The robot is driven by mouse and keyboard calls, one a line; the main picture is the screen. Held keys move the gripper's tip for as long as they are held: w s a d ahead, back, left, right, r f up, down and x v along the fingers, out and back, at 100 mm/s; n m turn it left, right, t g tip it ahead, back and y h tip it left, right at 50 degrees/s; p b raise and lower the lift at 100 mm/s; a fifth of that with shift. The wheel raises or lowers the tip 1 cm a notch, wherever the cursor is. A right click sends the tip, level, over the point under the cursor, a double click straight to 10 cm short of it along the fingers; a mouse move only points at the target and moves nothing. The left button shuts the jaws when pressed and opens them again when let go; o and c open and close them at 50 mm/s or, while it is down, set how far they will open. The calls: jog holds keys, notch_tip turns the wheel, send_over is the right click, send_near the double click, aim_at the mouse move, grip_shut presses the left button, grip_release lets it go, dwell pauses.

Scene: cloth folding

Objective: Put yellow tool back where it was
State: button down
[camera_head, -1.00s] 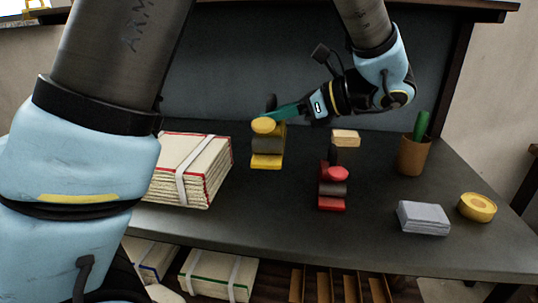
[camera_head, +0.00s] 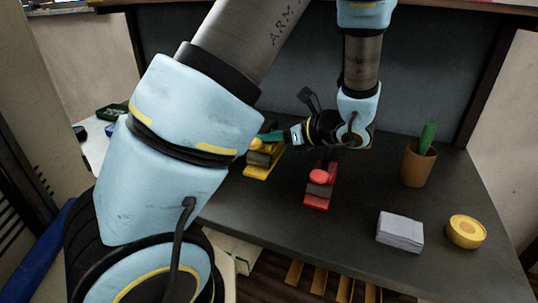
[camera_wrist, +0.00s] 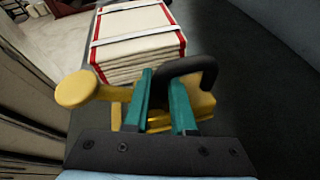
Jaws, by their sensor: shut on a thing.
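The yellow tool (camera_head: 258,172) has a yellow base, a dark middle and a round yellow knob. It is at the left of the dark desk (camera_head: 357,205) in the head view, left of a similar red tool (camera_head: 317,200). My gripper (camera_head: 272,137) reaches it from the right, with teal fingers at its top. In the wrist view the gripper (camera_wrist: 161,100) is shut on the yellow tool (camera_wrist: 76,89), with its black handle arching beside the fingers. I cannot tell whether the base touches the desk.
A strapped paper stack (camera_wrist: 137,42) with red edges lies beyond the tool in the wrist view. A grey block (camera_head: 400,231), a yellow roll (camera_head: 466,232) and a brown cup (camera_head: 416,168) with a green item stand to the right. The front middle of the desk is clear.

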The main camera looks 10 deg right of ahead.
aim_at(276, 151)
jog(key=shift+f, duration=2.4)
jog(key=c, duration=0.7)
grip_release()
jog(key=shift+f, duration=0.15)
jog(key=shift+c, duration=0.2)
jog(key=shift+d+r, duration=0.1)
jog(key=shift+r, duration=0.1)
jog(key=b+v, duration=0.1)
jog(key=v, duration=1.1)
jog(key=shift+f, duration=0.1)
